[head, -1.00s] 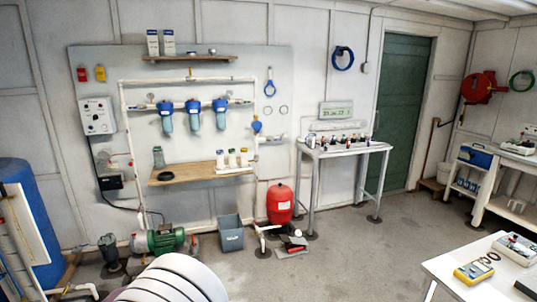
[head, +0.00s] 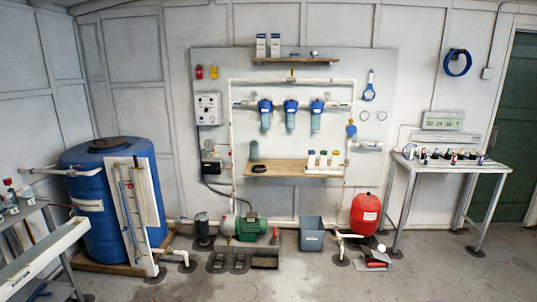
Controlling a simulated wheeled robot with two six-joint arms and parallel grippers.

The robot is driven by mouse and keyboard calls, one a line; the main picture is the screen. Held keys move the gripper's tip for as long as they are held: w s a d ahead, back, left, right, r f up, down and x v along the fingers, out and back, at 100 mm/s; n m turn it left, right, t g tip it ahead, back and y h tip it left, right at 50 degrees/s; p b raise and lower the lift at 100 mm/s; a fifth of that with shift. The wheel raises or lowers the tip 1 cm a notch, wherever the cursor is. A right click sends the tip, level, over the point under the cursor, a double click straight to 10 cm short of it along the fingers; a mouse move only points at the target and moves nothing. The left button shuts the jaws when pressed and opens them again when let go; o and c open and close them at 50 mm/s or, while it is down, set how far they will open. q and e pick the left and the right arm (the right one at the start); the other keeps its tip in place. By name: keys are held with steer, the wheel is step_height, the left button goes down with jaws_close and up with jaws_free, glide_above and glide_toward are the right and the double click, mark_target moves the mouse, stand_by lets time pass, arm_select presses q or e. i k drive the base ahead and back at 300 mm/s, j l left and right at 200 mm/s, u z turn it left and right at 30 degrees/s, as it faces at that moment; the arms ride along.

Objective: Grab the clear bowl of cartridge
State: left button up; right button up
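Three filter housings hang in a row on the wall panel, each with a blue cap and a clear bowl below: left bowl (head: 265,122), middle bowl (head: 290,121) and right bowl (head: 316,123). A separate clear, greenish bowl (head: 254,150) stands upright at the left end of the wooden shelf (head: 283,171) below them. A dark ring (head: 258,168) lies on the shelf near it. Which of these bowls is the cartridge's is not marked. Neither of my grippers is in view.
A blue tank (head: 95,215) stands at left. On the floor below the panel are a green pump (head: 250,228), a grey bin (head: 311,236) and a red vessel (head: 364,214). A table (head: 448,167) with small items stands at right. The front floor is open.

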mark_target(253, 149)
steer(key=i+j+u, duration=0.1)
steer(key=i+u, duration=0.4)
steer(key=i, duration=2.75)
steer(key=i+z, duration=0.15)
steer(key=i, duration=0.3)
steer(key=i+j+z, duration=0.15)
steer(key=i, duration=0.25)
steer(key=i+z, duration=0.15)
steer(key=i, duration=0.3)
steer(key=i+j+z, duration=0.15)
steer(key=i, duration=0.25)
steer(key=j, duration=0.1)
